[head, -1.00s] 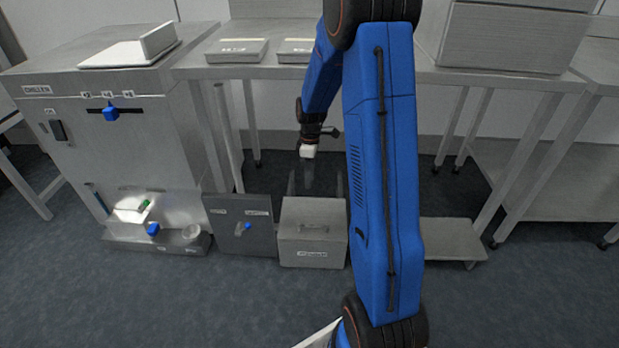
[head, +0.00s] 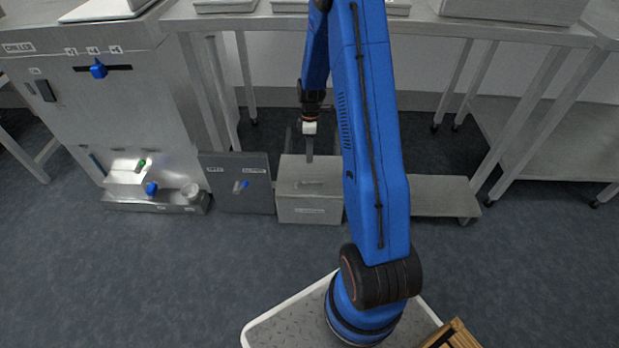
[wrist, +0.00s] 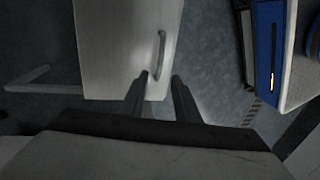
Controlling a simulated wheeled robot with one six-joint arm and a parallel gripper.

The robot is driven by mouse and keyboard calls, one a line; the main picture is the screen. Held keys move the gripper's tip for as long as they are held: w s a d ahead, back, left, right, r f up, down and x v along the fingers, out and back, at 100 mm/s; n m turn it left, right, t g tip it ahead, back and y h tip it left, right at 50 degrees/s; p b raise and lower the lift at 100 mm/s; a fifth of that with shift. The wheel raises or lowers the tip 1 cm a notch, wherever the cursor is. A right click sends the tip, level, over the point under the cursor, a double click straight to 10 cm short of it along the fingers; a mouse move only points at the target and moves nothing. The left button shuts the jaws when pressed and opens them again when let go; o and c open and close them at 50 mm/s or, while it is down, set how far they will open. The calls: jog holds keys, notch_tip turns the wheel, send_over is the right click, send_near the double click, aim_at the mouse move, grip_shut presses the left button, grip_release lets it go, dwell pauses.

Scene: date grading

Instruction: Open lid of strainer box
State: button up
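The strainer box (head: 310,210) is a grey metal box on the floor with a small label on its front. Its lid (head: 325,170) looks shut. A bar handle on top shows in the wrist view (wrist: 161,48), where the pale lid (wrist: 112,50) fills the upper left. My gripper (head: 309,158) points down over the lid in the head view. In the wrist view its two dark fingers (wrist: 160,76) are apart, with the handle's near end appearing between them, closer to the left finger. I cannot tell whether they touch it. Nothing is held.
A dark panel (head: 228,187) with a blue knob stands left of the box. The chiller (head: 120,100) and its low dispenser stand farther left. The steel bench (head: 440,28) passes behind and above, with legs nearby. A low shelf (head: 440,197) is at right.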

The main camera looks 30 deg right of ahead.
send_over(309, 187)
notch_tip(309, 187, down, 12)
jog(key=shift+s+f, duration=0.1)
dwell(0.4)
grip_shut()
